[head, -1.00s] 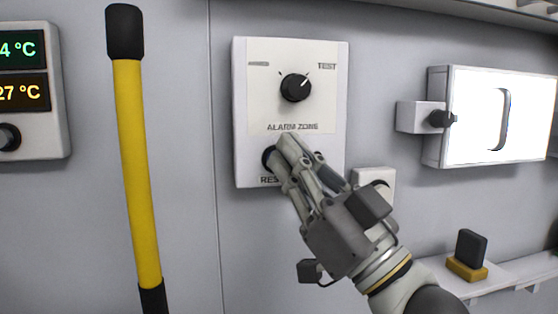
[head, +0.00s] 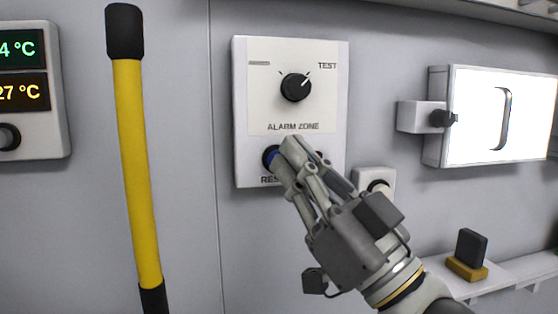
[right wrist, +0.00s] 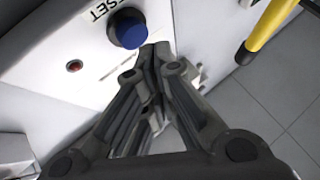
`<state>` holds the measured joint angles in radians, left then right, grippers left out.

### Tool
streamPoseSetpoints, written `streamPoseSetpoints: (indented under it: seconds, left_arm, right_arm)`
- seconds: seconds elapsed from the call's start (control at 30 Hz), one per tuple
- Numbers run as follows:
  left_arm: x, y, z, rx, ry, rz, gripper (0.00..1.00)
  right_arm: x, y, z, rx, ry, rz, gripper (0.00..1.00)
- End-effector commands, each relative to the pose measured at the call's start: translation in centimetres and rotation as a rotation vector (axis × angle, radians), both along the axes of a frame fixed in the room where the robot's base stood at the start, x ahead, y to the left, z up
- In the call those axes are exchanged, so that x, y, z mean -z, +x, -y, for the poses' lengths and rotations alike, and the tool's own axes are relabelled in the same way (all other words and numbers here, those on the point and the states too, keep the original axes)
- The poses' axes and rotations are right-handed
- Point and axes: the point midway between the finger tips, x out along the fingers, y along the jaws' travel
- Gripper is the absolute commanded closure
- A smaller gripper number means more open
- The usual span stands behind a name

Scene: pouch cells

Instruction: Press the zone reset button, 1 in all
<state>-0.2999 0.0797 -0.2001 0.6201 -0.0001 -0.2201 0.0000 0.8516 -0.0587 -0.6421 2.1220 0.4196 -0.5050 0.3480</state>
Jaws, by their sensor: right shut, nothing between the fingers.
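The white alarm zone panel (head: 240,110) is on the wall, with a black knob (head: 295,87) whose white mark points toward TEST. The blue reset button (right wrist: 129,30) sits in a dark ring beside the RESET label in the right wrist view. In the head view the reset button (head: 272,157) is partly hidden behind my fingers. My right gripper (head: 283,153) is shut and empty, its tips in front of the panel's lower part. In the right wrist view the fingertips (right wrist: 155,50) are just below the button; I cannot tell whether they touch it. My left gripper is not in view.
A yellow bar with black ends (head: 135,170) stands left of the panel. A temperature display (head: 30,125) is at far left. A bright lit box (head: 530,110) and a small white switch box (head: 366,177) are to the right. A shelf (head: 515,272) holds a black and yellow block (head: 470,252).

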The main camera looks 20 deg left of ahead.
Motion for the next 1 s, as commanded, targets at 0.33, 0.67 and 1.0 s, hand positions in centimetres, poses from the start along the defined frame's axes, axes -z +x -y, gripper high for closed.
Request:
streamPoseSetpoints:
  seconds: [0.33,0.67,1.0]
  left_arm:
    - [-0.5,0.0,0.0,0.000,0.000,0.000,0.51]
    - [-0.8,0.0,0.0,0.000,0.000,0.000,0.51]
    - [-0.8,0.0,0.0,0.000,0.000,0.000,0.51]
  right_arm:
    - [-0.1,-2.3,1.6,0.001,0.001,0.002,1.00]
    - [0.0,-4.1,2.8,0.000,0.000,0.000,1.00]
    - [0.0,-4.1,2.8,0.000,0.000,0.000,1.00]
